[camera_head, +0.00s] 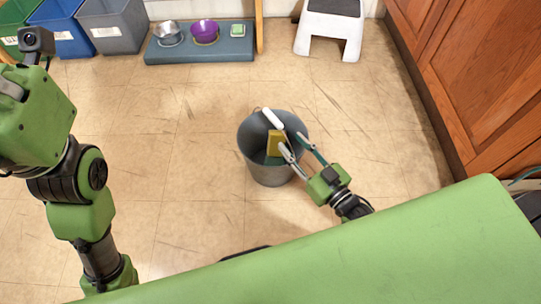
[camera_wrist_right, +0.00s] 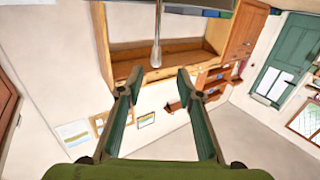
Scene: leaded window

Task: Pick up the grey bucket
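The grey bucket (camera_head: 268,174) stands upright on the tiled floor in the middle of the head view. A white grip (camera_head: 272,118) on its handle lies near the far rim. A yellow block-like thing (camera_head: 275,142) shows inside it. My right gripper (camera_head: 291,141) is open, with its fingertips over the right part of the bucket's mouth. I cannot tell whether they touch the rim. In the right wrist view the two fingers (camera_wrist_right: 158,82) stand apart with nothing held between them. The bucket is not clearly seen there. My left arm is at the left; its fingers are out of view.
A blue-grey mat (camera_head: 200,52) with a metal bowl (camera_head: 168,33) and a purple bowl (camera_head: 205,31) lies at the back. A white step stool (camera_head: 328,30) stands at the back right. Wooden cabinets (camera_head: 480,80) line the right side. The floor around the bucket is clear.

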